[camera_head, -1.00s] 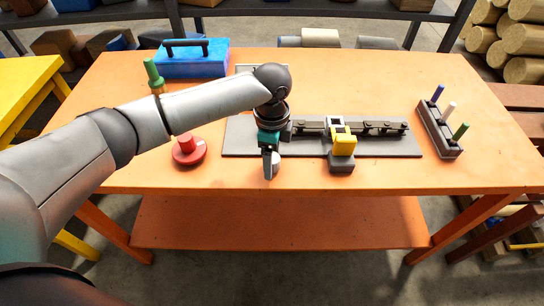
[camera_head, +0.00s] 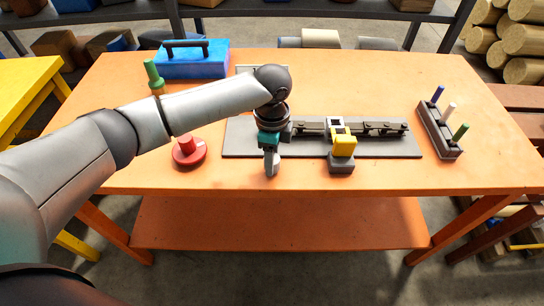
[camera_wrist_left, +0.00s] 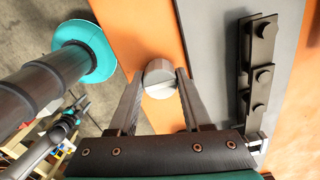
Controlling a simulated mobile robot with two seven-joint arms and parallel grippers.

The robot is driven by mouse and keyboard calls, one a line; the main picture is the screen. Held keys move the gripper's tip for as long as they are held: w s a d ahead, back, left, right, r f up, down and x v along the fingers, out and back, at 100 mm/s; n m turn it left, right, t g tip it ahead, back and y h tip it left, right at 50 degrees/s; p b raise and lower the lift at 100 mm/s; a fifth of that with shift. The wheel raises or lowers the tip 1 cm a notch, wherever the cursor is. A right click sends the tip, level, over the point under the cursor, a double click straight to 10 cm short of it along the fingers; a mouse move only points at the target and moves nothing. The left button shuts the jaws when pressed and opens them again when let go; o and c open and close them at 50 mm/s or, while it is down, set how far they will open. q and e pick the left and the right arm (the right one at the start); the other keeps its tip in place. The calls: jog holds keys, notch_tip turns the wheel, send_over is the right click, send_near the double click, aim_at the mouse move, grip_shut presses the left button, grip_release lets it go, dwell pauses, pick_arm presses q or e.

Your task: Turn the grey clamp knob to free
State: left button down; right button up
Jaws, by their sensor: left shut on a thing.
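The grey clamp knob (camera_wrist_left: 160,78) is a round, light grey cap with a line across its face, seen in the left wrist view. My left gripper (camera_wrist_left: 160,84) is shut on it, one finger on each side. In the head view my left gripper (camera_head: 271,165) points down at the front left edge of the dark grey base plate (camera_head: 380,148). The knob is mostly hidden there by the gripper. My right gripper is not in view.
A yellow block on a grey base (camera_head: 343,147) stands right of the gripper, before a dark rail (camera_head: 375,128). A red knob (camera_head: 189,150) is to the left. The orange table front is clear.

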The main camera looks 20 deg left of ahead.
pick_arm(q)
jog(key=shift+r+n+p, duration=0.1)
jog(key=shift+n+p, duration=0.2)
jog(key=shift+p, duration=0.2)
jog(key=n+p, duration=0.8)
jog(key=p, duration=0.3)
jog(key=shift+s+d+r, duration=0.1)
jog(key=n+p, duration=0.3)
jog(key=n, duration=0.1)
jog(key=n+p, duration=0.2)
jog(key=n, duration=0.1)
jog(key=shift+n, duration=0.3)
jog(key=shift+n+p, duration=0.3)
jog(key=shift+n, duration=0.5)
jog(key=shift+f, duration=0.2)
jog(key=shift+c, duration=1.7)
grip_release()
